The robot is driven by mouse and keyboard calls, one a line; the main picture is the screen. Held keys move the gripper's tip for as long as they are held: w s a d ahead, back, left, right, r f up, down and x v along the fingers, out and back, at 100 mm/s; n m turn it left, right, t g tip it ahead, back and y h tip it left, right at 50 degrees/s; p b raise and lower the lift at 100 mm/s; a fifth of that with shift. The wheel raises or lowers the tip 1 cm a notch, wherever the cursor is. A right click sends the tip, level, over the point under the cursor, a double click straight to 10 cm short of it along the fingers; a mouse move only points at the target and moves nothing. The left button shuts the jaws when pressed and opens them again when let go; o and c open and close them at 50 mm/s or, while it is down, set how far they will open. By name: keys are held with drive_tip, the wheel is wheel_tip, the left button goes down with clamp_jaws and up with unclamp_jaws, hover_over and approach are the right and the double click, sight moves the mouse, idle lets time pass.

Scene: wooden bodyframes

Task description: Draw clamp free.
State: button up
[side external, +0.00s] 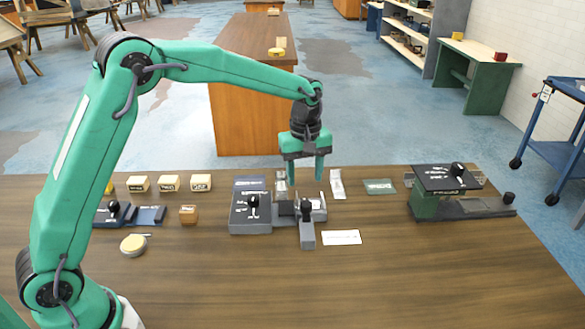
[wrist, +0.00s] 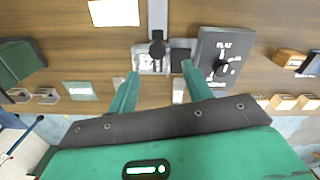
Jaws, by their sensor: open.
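What looks like the clamp is a small grey piece with a black knob (side external: 307,228), sitting in a pale holder (side external: 319,214) near the middle of the bench. In the wrist view its black knob (wrist: 157,47) shows just beyond my fingertips. A grey box with a black knob and white lettering (side external: 240,214) stands directly left of it; in the wrist view the box (wrist: 208,48) is on the right and reads "FLAT". My gripper (side external: 305,180) is open and empty, above and behind the clamp, fingers pointing down. In the wrist view the gripper (wrist: 160,70) has its fingers spread.
A green fixture with a black lettered top (side external: 435,180) stands at the right. Several cream blocks (side external: 169,183), a wooden block (side external: 188,215) and a round tape-like item (side external: 133,245) lie left. A white card (side external: 342,237) lies right of the clamp. The front of the bench is clear.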

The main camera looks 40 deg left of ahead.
sight(306, 204)
drive_tip(key=shift+w+d+f, duration=0.15)
drive_tip(key=shift+w+f, duration=0.15)
drive_tip(key=shift+f, duration=0.2)
drive_tip(key=shift+f, duration=0.1)
drive_tip(key=shift+f, duration=3.75)
clamp_jaws()
